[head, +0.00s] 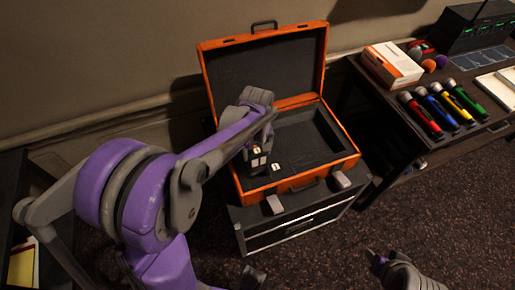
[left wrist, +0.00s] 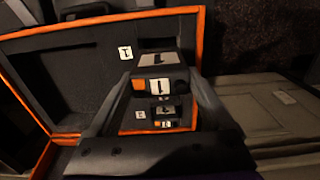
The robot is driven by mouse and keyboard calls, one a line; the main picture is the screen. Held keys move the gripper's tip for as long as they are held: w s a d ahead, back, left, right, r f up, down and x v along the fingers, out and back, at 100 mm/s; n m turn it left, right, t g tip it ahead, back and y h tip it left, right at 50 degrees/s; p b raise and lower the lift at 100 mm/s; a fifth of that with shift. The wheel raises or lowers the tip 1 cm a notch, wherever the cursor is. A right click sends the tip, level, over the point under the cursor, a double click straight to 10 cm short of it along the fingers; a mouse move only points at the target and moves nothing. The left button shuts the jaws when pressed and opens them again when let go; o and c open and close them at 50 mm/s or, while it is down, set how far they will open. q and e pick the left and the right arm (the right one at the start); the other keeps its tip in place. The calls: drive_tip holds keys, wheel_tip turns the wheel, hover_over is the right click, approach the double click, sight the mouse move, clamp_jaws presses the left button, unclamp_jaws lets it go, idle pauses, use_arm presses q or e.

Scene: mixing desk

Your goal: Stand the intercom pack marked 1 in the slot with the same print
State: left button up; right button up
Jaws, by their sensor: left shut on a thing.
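An orange case (head: 345,130) with dark foam stands open on a black box. My left gripper (head: 262,142) is over the left part of its foam, shut on the intercom pack marked 1 (left wrist: 160,86). In the left wrist view the pack sits between the two fingers, its printed face toward the camera. A white label with a 1 (left wrist: 124,53) lies on the foam beside a dark slot (left wrist: 158,44), just beyond the pack. Whether the pack touches the foam I cannot tell. Another pack (left wrist: 166,112) is nearer the camera, beside a small label (left wrist: 139,114). Part of my right arm shows at the lower right; its jaw state is unclear.
The raised lid (head: 265,65) stands behind the foam. To the right, a dark desk (head: 400,115) holds a white and orange box (head: 391,64), several coloured microphones (head: 445,105) and a black rack unit (head: 475,25). Carpet (head: 420,215) in front is clear.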

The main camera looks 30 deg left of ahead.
sight(257, 167)
use_arm(q)
drive_tip(key=shift+f+b, duration=3)
drive_tip(key=shift+f, duration=2.1)
drive_tip(key=shift+f+b, duration=0.25)
drive_tip(key=shift+b, duration=0.1)
drive_tip(key=o, duration=1.5)
wheel_tip(257, 167, up, 11)
drive_tip(key=shift+f+p, duration=0.1)
drive_tip(key=shift+p, duration=0.6)
drive_tip(key=s+d+r+m+t+p, duration=0.1)
drive_tip(key=s+d+m+p, duration=0.1)
drive_tip(key=s, duration=0.3)
drive_tip(key=s+d+r+m+t+p, duration=0.1)
drive_tip(key=s+d+r+m+t, duration=0.1)
drive_tip(key=s+m, duration=0.2)
drive_tip(key=s+d+r+m+t+p, duration=0.1)
drive_tip(key=s+d+m+t+p, duration=0.1)
drive_tip(key=s+m, duration=0.2)
drive_tip(key=shift+s+d+r+p, duration=0.2)
drive_tip(key=shift+s, duration=0.45)
drive_tip(key=shift+s+d+r+p, duration=0.15)
drive_tip(key=shift+s+d, duration=0.05)
drive_tip(key=shift+s, duration=0.4)
